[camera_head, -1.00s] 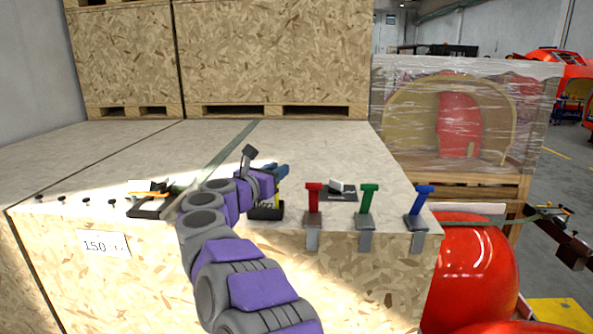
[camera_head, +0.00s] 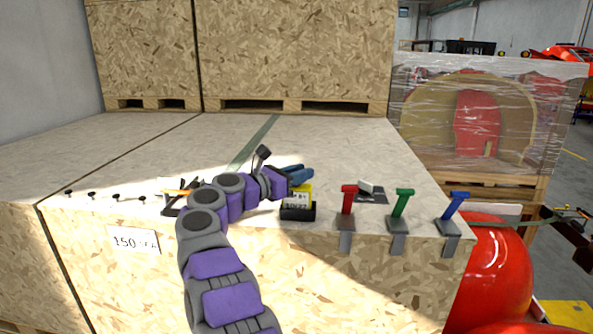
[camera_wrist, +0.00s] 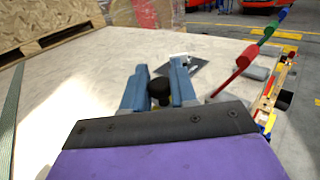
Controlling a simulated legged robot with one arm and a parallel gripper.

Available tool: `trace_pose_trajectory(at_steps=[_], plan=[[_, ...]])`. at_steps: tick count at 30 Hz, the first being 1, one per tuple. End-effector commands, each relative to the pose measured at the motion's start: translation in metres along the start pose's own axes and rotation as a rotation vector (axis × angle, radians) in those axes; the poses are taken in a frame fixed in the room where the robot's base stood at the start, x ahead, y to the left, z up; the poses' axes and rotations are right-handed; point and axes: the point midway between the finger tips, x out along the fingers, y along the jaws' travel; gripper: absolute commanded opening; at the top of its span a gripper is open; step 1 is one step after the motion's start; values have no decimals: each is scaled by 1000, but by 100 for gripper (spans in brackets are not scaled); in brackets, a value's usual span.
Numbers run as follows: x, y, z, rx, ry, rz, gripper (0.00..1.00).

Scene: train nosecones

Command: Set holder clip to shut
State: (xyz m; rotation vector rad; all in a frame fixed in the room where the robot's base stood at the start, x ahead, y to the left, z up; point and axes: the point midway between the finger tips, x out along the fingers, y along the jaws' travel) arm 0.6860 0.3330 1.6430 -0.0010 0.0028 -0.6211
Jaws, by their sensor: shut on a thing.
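My gripper (camera_head: 300,174) is over the front of the wooden crate top, just above a yellow and black labelled box (camera_head: 298,203).
Red (camera_head: 347,201), green (camera_head: 401,205) and blue (camera_head: 455,206) clamps stand along the front edge of the crate (camera_head: 290,150). Several black knobs and a dark tool with orange (camera_head: 176,195) lie left. The middle of the top is clear.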

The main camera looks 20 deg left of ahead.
Motion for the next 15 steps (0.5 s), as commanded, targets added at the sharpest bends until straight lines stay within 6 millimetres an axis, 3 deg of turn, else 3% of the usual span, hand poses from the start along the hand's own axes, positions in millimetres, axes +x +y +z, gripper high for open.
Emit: trace_pose_trajectory(at_steps=[15], plan=[[-4, 4, 2, 1, -6, -28, 0]])
